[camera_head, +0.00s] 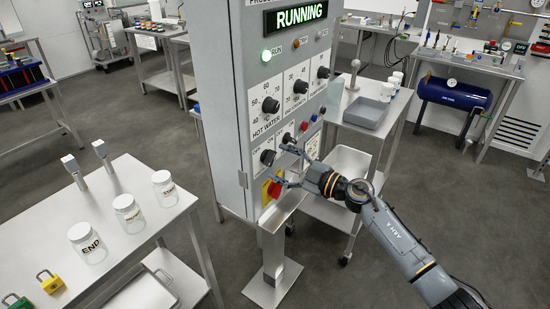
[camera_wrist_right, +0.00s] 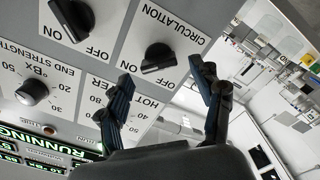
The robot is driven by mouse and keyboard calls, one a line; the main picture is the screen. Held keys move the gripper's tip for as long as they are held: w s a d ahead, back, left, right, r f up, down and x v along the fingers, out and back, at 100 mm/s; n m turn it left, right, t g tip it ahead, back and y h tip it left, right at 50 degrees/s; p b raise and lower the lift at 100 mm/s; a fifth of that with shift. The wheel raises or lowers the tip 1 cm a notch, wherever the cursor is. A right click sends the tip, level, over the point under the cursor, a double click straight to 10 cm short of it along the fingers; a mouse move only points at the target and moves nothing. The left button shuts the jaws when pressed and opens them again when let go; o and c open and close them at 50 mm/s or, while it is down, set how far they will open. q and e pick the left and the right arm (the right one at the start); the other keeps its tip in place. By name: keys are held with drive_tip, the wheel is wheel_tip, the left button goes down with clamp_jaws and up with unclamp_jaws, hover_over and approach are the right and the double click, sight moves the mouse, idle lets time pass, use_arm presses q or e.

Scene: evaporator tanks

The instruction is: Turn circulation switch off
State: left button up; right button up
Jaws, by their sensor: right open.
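The circulation switch is a black rotary knob (camera_wrist_right: 158,58) on a white label plate with OFF and ON, seen upside down in the right wrist view. In the head view this knob (camera_head: 267,157) sits low on the panel's left, below the hot water dial. My right gripper (camera_head: 284,166) is open in front of the lower panel. In the wrist view its two dark fingers (camera_wrist_right: 161,70) are spread to either side of the knob's lower part; contact cannot be told. The knob's exact pointing is unclear. My left gripper is not in view.
The grey control cabinet (camera_head: 215,90) has a lit RUNNING display (camera_head: 297,17). A red emergency button (camera_head: 273,188) on yellow is just below the gripper. A second OFF/ON knob (camera_wrist_right: 72,15) is beside the switch. A table with jars (camera_head: 88,242) stands at the left.

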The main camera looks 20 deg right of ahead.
sight(269, 158)
drive_tip(key=shift+x, duration=1.2)
drive_tip(key=shift+d, duration=0.1)
drive_tip(key=c, duration=1.1)
drive_tip(key=shift+c, duration=0.2)
